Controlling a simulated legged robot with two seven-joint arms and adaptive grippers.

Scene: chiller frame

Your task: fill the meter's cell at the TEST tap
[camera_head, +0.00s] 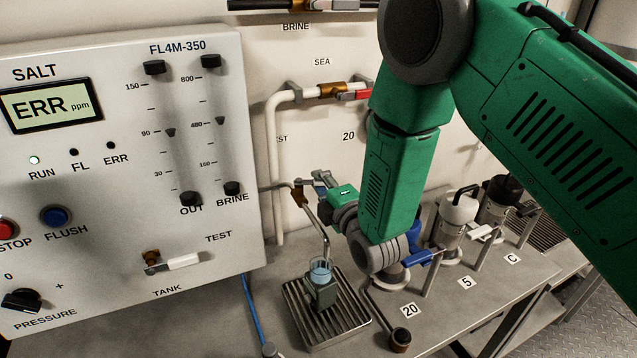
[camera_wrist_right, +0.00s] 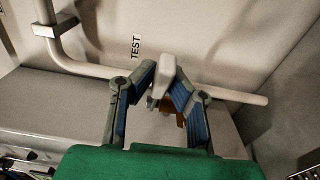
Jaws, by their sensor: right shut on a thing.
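The TEST tap (camera_head: 299,197) is a brass valve on a thin pipe, with its spout bending down over the drip tray (camera_head: 364,327). The meter (camera_head: 323,296) is a small grey-green block standing on that tray. Its cell (camera_head: 320,268) is a clear bluish cup under the spout's end; I cannot tell how much liquid is in it. My right gripper (camera_head: 320,186) is at the tap. In the right wrist view its blue-padded fingers (camera_wrist_right: 166,76) are shut on the pale tap handle (camera_wrist_right: 168,66), beside the TEST label (camera_wrist_right: 135,46). My left gripper is not in view.
The panel (camera_head: 120,215) at the left shows ERR on its display (camera_head: 45,104). Filter housings (camera_head: 458,215) stand on the bench at the right, with a blue lever (camera_head: 420,257) near my arm. A blue hose (camera_head: 252,308) runs left of the tray.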

